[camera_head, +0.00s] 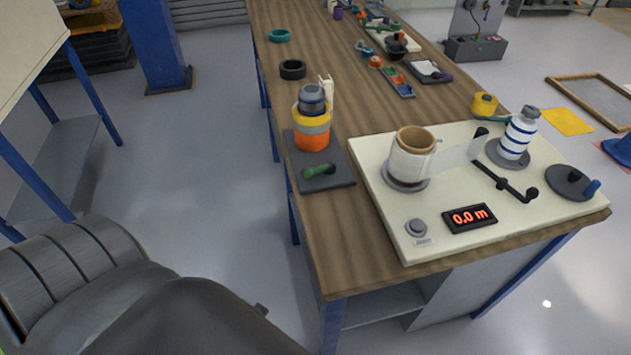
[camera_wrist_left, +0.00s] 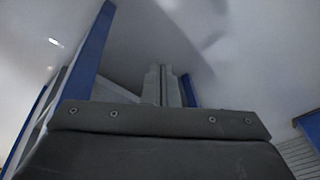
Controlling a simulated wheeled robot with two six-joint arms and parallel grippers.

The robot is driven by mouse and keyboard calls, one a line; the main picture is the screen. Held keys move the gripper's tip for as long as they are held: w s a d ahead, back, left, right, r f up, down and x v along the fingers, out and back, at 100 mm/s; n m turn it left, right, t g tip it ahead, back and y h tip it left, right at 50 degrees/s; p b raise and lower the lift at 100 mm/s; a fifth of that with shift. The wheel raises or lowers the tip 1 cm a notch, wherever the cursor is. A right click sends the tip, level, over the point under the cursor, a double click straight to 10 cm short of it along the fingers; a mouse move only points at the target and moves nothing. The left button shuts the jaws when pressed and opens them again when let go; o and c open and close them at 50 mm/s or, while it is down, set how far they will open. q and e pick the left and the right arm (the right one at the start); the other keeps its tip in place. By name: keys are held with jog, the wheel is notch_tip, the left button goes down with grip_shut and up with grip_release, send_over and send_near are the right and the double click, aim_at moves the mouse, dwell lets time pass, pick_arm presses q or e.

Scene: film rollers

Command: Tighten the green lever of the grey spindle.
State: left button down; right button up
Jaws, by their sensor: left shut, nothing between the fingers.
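The green lever (camera_head: 318,170) lies low on a dark grey base plate (camera_head: 332,183) near the left edge of the wooden table. Behind it on the same plate stands a stack of orange and yellow rings (camera_head: 312,131) with a dark grey rounded top (camera_head: 312,97), which looks like the grey spindle. My left gripper (camera_wrist_left: 166,82) shows in the left wrist view, its fingers together and empty, away from the lever. In the head view my left arm fills the lower left, off the table, and its fingers are not clear. My right gripper is not in view.
A cream board (camera_head: 380,222) to the right carries a wrapped roll (camera_head: 410,155), a blue-striped white roll (camera_head: 518,135), a black arm and a display reading 0.0 m (camera_head: 469,217). A black ring (camera_head: 292,69) and a teal ring (camera_head: 280,36) lie farther back.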

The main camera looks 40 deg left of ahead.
aim_at(318, 169)
pick_arm(q)
jog(key=w+d+r+m+t+b, duration=0.1)
jog(key=w+r+t, duration=0.1)
jog(key=r, duration=0.7)
jog(key=w+d+r+t+b, duration=0.1)
jog(key=w+r, duration=0.2)
jog(key=r, duration=0.7)
jog(key=w+r+m+t+y, duration=0.1)
jog(key=w+r+m+t, duration=0.2)
jog(key=w+r, duration=0.1)
jog(key=w+d+r+m+t, duration=0.1)
jog(key=w+r+m+t, duration=0.2)
jog(key=w+r+t, duration=0.1)
jog(key=w+d+r+m+t+y, duration=0.1)
jog(key=w+r+m+t, duration=0.1)
jog(key=w+r, duration=0.3)
jog(key=shift+w+d+r+m+t+y, duration=0.1)
jog(key=shift+r+m+t+y, duration=0.1)
jog(key=shift+r+t, duration=0.4)
jog(key=shift+w+d+r+m+t+y, duration=0.1)
jog(key=shift+r+m+t, duration=0.1)
jog(key=shift+r, duration=0.7)
jog(key=shift+w, duration=0.5)
jog(key=x, duration=0.9)
jog(key=shift+a+r, duration=0.1)
jog(key=shift+a+f, duration=0.7)
jog(key=shift+a, duration=0.25)
jog(key=shift+s+a+f, duration=0.1)
jog(key=shift+a+f, duration=0.35)
jog(key=shift+a, duration=0.3)
